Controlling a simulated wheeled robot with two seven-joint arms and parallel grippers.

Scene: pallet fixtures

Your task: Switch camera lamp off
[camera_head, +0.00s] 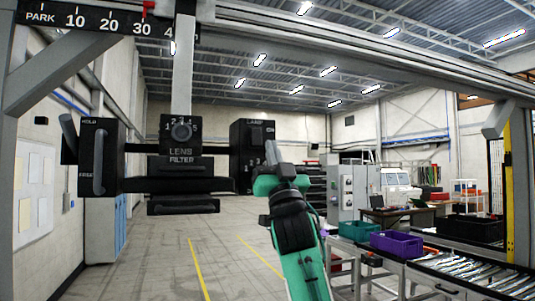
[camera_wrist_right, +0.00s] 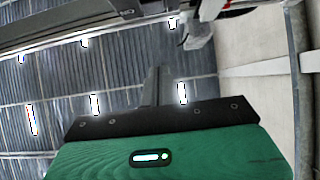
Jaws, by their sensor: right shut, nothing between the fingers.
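A black box labelled "LAMP" (camera_head: 240,150) hangs behind the lens unit, near the middle of the head view. A small panel (camera_head: 257,135) shows on its face; I cannot tell its switch position. My right gripper (camera_head: 271,152) points up in front of the box's lower right part and hides some of it. Its fingers are together and empty. In the right wrist view, the closed fingers (camera_wrist_right: 156,86) point up toward the ceiling, with no switch between them. I cannot tell whether they touch the box. My left gripper is not in view.
The black lens and filter unit (camera_head: 181,150) hangs left of my right arm. A black box with a grey handle marked "HOLD" (camera_head: 98,160) is farther left. A grey overhead beam (camera_head: 370,58) crosses above. Purple (camera_head: 396,245) and teal (camera_head: 357,231) bins stand right.

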